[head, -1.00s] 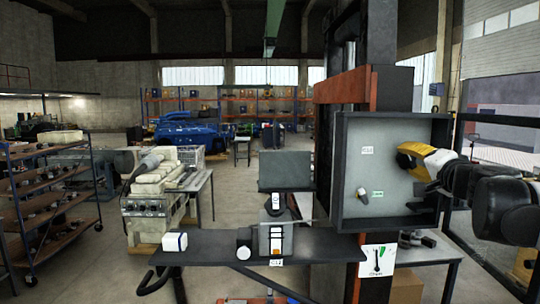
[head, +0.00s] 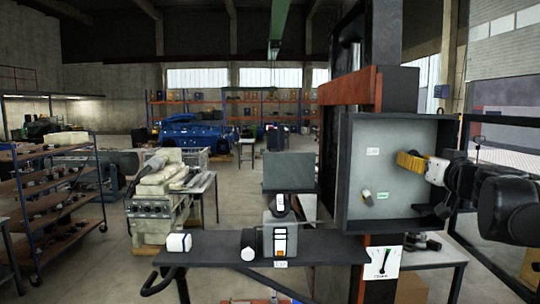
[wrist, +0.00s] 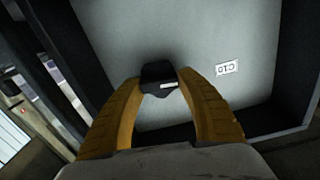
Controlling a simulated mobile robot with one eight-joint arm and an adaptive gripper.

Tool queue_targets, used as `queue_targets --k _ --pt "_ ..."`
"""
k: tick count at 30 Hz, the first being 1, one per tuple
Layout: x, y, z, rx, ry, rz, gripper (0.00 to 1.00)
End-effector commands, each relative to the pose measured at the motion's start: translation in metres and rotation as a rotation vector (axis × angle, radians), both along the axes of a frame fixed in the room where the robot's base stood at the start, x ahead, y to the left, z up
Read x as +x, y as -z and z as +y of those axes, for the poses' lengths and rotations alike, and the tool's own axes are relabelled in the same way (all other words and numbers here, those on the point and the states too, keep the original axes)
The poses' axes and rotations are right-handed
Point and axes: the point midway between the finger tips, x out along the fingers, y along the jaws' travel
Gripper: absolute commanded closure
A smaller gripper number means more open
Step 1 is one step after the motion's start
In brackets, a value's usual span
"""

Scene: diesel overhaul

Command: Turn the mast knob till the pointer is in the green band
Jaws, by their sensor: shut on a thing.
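My gripper (head: 402,160), with yellow fingers, reaches from the right into the open grey box on the mast. In the wrist view my gripper (wrist: 160,82) is shut on a dark knob (wrist: 156,72) with a pale mark, its fingers on either side. The fingers hide this knob in the head view. A white card (head: 383,262) below the box carries a dark and green pointer-like mark, slightly tilted. It is too small to tell where the pointer stands against a green band.
The box's dark side walls (head: 447,140) stand close around my gripper. A dark shelf (head: 215,250) at left holds a grey device (head: 281,238) and a white-ended cylinder (head: 248,250).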

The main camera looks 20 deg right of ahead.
Motion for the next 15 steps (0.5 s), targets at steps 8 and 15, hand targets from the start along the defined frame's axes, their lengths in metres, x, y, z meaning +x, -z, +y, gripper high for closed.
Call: queue_targets --k 8,15 --pt "0.0006 -0.0025 0.0001 -0.132 0.001 0.030 0.86" --pt "0.0007 -0.0028 0.0004 -0.180 0.001 0.041 0.86"
